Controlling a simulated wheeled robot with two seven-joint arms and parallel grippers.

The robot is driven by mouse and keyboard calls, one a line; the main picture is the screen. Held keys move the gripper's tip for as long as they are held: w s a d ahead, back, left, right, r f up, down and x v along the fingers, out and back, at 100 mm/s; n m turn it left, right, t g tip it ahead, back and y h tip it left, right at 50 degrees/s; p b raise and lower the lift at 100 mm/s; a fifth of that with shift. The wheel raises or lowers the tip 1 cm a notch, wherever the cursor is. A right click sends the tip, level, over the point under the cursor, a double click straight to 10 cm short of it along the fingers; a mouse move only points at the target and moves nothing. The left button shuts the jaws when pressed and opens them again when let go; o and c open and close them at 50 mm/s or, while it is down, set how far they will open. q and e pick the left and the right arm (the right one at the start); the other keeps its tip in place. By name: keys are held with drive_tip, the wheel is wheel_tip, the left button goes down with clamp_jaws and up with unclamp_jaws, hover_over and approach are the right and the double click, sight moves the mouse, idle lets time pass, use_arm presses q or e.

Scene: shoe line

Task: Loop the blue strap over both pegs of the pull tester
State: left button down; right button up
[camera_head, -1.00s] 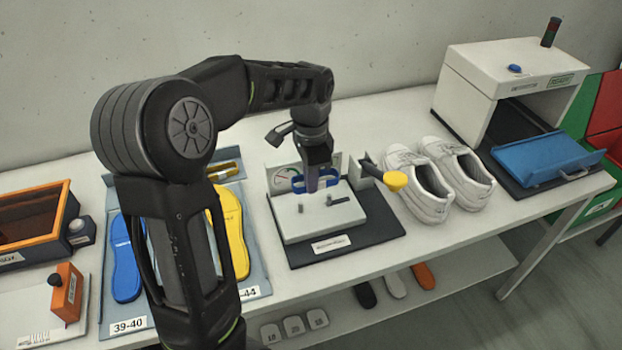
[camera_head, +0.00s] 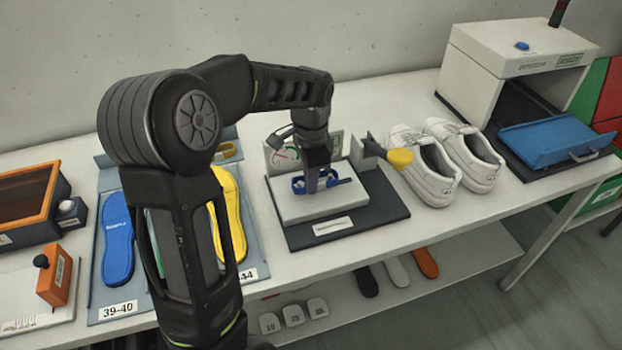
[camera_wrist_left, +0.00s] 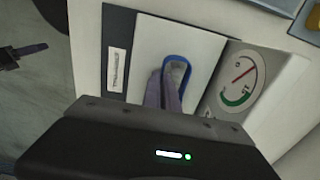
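The pull tester stands in the middle of the bench, with a white block (camera_head: 290,210) on a dark base (camera_head: 384,213) and a dial (camera_head: 284,158) behind. It also shows in the wrist view, with its dial (camera_wrist_left: 237,82). The blue strap (camera_head: 298,184) is a loop low over the block, and short grey pegs show close to its two ends. I cannot tell whether it encircles both. My left gripper (camera_head: 312,186) points down at the strap's middle, its fingers close together on it. The strap's loop (camera_wrist_left: 178,62) shows beyond the fingers. My right gripper (camera_wrist_left: 30,49) seems to show at the wrist view's left edge; its opening is unclear.
White shoes (camera_head: 425,165) stand right of the tester, near its yellow-ended handle (camera_head: 400,157). A tray with blue (camera_head: 117,240) and yellow (camera_head: 229,215) insoles lies left. A white machine (camera_head: 515,65) with a blue tray (camera_head: 556,144) stands far right.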

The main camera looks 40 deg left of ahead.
use_arm(q)
drive_tip(key=shift+f, duration=0.45)
drive_tip(key=c, duration=2.1)
unclamp_jaws()
drive_tip(key=o, duration=0.5)
wheel_tip(320, 180, up, 8)
drive_tip(key=shift+f+b, duration=0.1)
drive_tip(key=shift+b, duration=0.35)
